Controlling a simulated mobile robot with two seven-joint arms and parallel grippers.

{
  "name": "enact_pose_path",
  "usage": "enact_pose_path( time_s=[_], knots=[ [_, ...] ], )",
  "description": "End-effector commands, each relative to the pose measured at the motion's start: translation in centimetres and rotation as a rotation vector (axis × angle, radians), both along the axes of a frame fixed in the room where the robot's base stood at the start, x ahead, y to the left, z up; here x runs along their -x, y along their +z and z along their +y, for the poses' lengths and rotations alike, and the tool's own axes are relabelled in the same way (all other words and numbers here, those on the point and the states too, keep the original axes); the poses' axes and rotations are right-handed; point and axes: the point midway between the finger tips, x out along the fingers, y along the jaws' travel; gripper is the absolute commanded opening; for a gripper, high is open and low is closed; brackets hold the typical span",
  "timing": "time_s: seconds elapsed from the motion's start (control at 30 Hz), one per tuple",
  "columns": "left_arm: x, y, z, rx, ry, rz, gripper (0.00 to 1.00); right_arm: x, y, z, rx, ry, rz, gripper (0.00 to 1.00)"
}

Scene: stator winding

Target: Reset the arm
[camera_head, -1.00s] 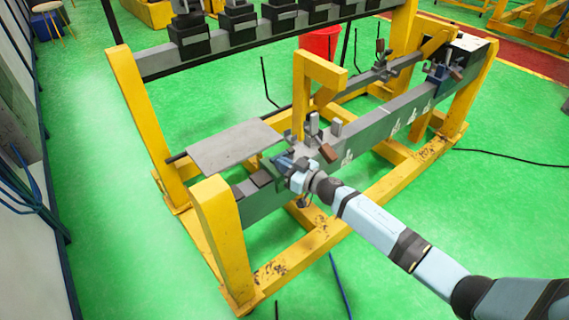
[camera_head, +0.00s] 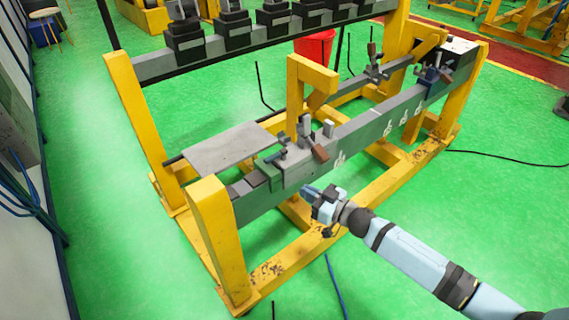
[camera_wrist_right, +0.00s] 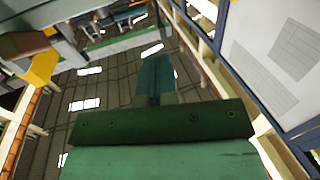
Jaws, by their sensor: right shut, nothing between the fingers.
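My right arm comes in from the lower right of the head view. My right gripper (camera_head: 307,190) is shut and empty, just in front of the grey beam (camera_head: 360,132) of the yellow winding frame (camera_head: 215,235). My left gripper is not in view.
A flat grey plate (camera_head: 228,147) lies across the frame's left end. A yellow upright bracket (camera_head: 295,90) rises behind the clamp. A red bucket (camera_head: 316,46) stands behind the frame. Green floor (camera_head: 480,210) is free at the right; a black cable (camera_head: 510,158) runs over it.

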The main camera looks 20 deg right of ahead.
Motion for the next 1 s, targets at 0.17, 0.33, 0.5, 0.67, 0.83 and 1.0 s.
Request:
enact_pose_path(
  time_s=[0.17,0.33,0.5,0.67,0.83,1.0],
  knots=[
    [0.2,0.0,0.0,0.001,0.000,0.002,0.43,0.2,0.0,0.0,-0.001,-0.001,0.001,0.00],
    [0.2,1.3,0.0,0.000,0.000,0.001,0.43,2.4,-0.4,1.0,-0.007,-0.054,0.024,0.00],
    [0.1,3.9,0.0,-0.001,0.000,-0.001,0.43,8.4,-1.5,2.6,0.019,-0.193,0.121,0.00],
    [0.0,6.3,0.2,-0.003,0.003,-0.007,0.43,15.4,-2.8,3.7,0.091,-0.295,0.283,0.00],
    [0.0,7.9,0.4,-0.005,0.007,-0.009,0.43,21.9,-3.4,4.5,0.172,-0.324,0.443,0.00],
    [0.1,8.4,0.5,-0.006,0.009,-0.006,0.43,25.4,-3.7,5.0,0.219,-0.313,0.527,0.00]
  ],
)
